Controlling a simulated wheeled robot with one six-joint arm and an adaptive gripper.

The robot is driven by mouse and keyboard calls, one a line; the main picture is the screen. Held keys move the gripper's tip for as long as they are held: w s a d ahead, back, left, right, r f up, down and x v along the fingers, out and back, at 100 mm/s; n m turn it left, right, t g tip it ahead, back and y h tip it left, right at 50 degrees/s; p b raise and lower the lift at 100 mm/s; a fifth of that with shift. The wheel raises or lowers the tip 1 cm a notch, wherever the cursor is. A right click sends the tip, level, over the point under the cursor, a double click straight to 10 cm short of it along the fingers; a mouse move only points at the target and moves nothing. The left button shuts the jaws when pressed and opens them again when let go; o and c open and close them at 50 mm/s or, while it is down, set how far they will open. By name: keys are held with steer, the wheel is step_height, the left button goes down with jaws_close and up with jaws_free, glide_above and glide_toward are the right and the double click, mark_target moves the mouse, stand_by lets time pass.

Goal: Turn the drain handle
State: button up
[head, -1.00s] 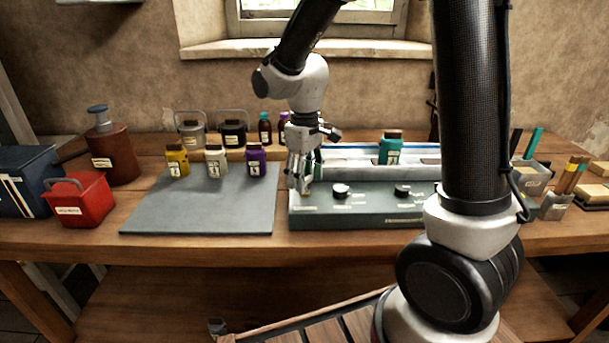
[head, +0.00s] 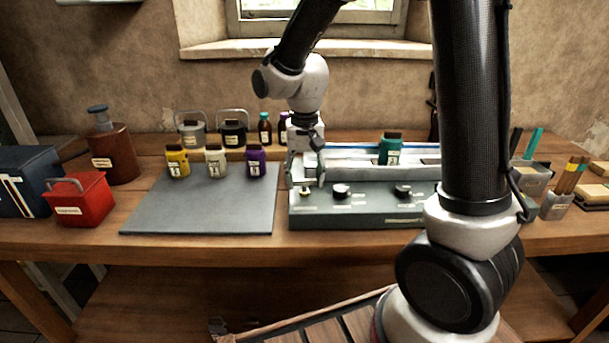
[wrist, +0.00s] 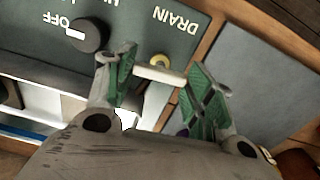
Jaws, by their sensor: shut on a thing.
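The drain handle (wrist: 158,74), a pale bar on a round brass fitting, sits beside the DRAIN label on the dark green control panel (wrist: 140,28). My gripper (wrist: 172,74) is shut on the handle, with one green finger at each end of the bar. In the head view my gripper (head: 308,182) points down at the left end of the panel (head: 370,210). The handle is too small and covered there to make out clearly.
A black knob (wrist: 88,36) marked OFF is close to the left finger in the wrist view. A grey mat (head: 205,205) with several labelled jars lies left of the panel. A teal jar (head: 390,150) stands behind the panel.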

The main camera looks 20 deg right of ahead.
mark_target(305, 179)
steer(key=shift+m, duration=0.5)
steer(key=o, duration=1)
step_height(305, 179, up, 12)
stand_by(0.5)
